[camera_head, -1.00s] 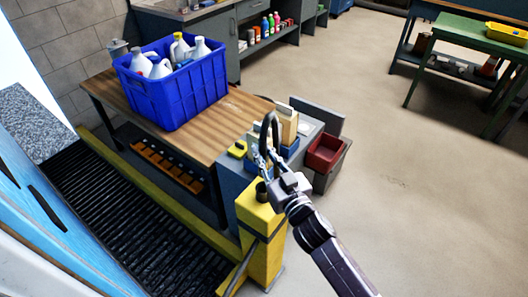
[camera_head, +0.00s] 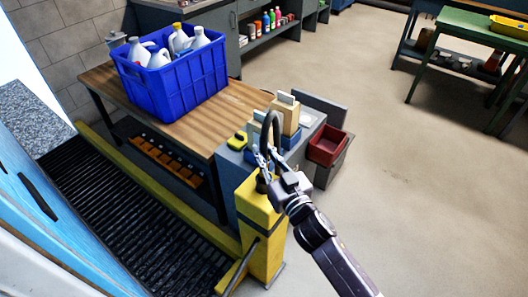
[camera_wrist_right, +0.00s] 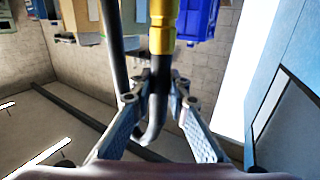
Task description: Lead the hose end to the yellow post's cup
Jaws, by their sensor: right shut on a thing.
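The yellow post (camera_head: 264,240) stands at the grating's edge, with a small dark cup (camera_head: 262,186) on its top. My right gripper (camera_head: 264,158) is shut on the black hose (camera_head: 270,118), which bends in a loop above the fingers. In the right wrist view the gripper (camera_wrist_right: 158,92) grips the hose (camera_wrist_right: 160,78), and a brass fitting (camera_wrist_right: 163,28) shows beyond the fingertips. In the head view the gripper is right by the cup and partly covers it. Whether the hose end touches the cup cannot be told. My left gripper is not in view.
A wooden bench (camera_head: 240,108) with a blue crate (camera_head: 175,88) of bottles stands behind the post. A grey cabinet (camera_head: 236,168) with small boxes and a red bin (camera_head: 327,146) sit close behind the gripper. The floor to the right is open.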

